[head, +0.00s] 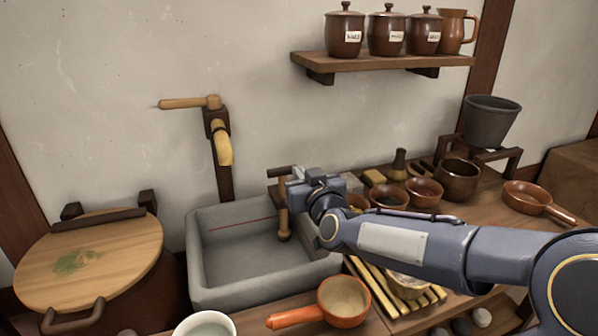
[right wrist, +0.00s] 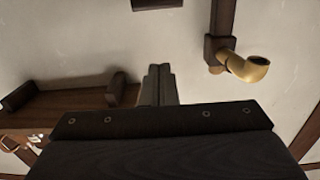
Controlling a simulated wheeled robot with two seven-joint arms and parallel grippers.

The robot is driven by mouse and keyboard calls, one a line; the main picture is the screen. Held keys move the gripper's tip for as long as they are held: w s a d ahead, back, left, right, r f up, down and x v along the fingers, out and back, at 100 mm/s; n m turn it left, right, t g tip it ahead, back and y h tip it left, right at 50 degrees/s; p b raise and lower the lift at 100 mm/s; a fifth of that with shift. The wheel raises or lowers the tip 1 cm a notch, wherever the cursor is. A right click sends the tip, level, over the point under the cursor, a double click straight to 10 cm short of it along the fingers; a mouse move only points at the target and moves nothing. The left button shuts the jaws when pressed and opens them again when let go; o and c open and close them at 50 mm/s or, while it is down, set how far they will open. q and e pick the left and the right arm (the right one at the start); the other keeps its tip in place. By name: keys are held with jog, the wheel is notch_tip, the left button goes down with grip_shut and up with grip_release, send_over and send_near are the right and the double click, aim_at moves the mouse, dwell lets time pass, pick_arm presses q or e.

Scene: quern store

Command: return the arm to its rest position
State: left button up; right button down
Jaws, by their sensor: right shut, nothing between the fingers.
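My right arm (head: 395,242) comes in from the right and reaches left across the counter. Its gripper (head: 296,180) is over the right rear part of the stone sink. In the right wrist view its two fingers (right wrist: 157,84) are together with nothing between them, pointing toward the pale wall. My left gripper and left arm are not in view.
The stone sink (head: 200,264) stands at centre; a wooden upright (head: 284,215) is beside the gripper. A tap (head: 224,143) is behind it. An orange pan (head: 343,302), bowls (head: 424,190) and a slatted rack (head: 372,288) lie around the arm. A shelf (head: 385,61) holds lidded jars.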

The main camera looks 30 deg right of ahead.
dwell(0.4)
jog(key=s+a+f+g+y, duration=0.2)
jog(key=s+a+f+g, duration=0.1)
jog(key=s, duration=0.5)
jog(key=s+a+f+g+y, duration=0.3)
jog(key=s+a+f+g, duration=0.1)
jog(key=s+a+f, duration=0.2)
jog(key=s+a+f+n+g+y, duration=0.1)
jog(key=s+a+f, duration=0.4)
jog(key=s, duration=0.5)
jog(key=shift+s+a+f+g+y, duration=0.1)
jog(key=shift+f+g+y, duration=0.15)
jog(key=shift+g+y, duration=0.3)
jog(key=shift+s+a+f+g+y, duration=0.1)
jog(key=shift+f+g+y, duration=0.2)
jog(key=shift+g, duration=0.35)
notch_tip(320, 180, up, 18)
jog(key=s+g+p, duration=0.1)
jog(key=s+p, duration=0.1)
jog(key=p, duration=1.7)
jog(key=shift+a, duration=0.15)
